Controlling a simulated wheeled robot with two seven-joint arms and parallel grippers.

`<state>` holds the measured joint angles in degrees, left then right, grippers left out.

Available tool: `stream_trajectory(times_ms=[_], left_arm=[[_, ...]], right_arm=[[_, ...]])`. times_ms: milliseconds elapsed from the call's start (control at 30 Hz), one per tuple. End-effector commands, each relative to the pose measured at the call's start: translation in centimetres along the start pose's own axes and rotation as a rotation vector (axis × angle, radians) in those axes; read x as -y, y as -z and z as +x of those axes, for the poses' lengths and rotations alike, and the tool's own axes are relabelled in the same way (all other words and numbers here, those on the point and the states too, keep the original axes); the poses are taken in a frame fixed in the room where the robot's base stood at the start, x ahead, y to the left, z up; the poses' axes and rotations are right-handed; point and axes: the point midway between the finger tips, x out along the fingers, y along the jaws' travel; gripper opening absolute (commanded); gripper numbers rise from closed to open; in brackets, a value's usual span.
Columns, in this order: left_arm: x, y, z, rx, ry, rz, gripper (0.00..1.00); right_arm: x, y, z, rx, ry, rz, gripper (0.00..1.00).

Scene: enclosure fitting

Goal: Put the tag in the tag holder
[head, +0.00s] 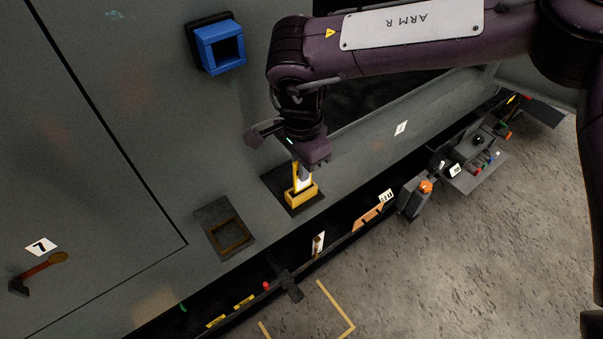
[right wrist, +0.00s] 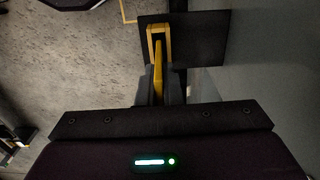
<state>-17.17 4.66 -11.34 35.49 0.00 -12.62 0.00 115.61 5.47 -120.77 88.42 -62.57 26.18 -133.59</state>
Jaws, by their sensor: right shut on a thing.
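The tag (head: 304,182) shows a pale face in the head view. In the right wrist view it is a thin yellow strip (right wrist: 158,72) seen edge-on. My right gripper (head: 302,170) is shut on it; its fingers also show in the right wrist view (right wrist: 158,92). The yellow tag holder (head: 297,197) stands on a dark plate on the grey enclosure, and its frame shows in the right wrist view (right wrist: 159,29). The tag's far end is at the holder's opening; I cannot tell how deep it sits. My left gripper is not in view.
A blue square socket (head: 220,48) juts from the panel at upper left. An empty dark square frame (head: 226,229) lies left of the holder. A red-brown handle (head: 38,272) is by label 7. Fixtures with an orange knob (head: 425,186) line the lower right edge.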

Motion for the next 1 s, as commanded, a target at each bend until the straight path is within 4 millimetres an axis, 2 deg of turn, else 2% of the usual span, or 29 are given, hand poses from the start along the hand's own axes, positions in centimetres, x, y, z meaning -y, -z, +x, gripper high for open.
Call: stream_trajectory(times_ms=[100, 167, 533, 600, 733, 1000], left_arm=[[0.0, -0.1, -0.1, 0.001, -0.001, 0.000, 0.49], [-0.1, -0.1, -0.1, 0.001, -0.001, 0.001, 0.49], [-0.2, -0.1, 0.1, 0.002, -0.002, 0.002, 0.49], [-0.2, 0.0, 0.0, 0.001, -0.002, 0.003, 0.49], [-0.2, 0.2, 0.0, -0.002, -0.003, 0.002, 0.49], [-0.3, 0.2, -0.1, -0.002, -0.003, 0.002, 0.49]], right_arm=[[-0.1, 0.0, 2.0, 0.000, -0.004, 0.000, 0.00], [-0.1, -0.1, 2.6, 0.001, -0.003, 0.000, 0.00], [0.0, 0.0, 3.2, 0.000, -0.001, 0.000, 0.00], [0.0, 0.0, 3.1, 0.000, 0.000, 0.000, 0.12], [0.0, 0.0, 3.1, 0.000, -0.001, 0.000, 0.28], [0.0, 0.0, 2.9, 0.000, 0.000, 0.000, 0.28]])
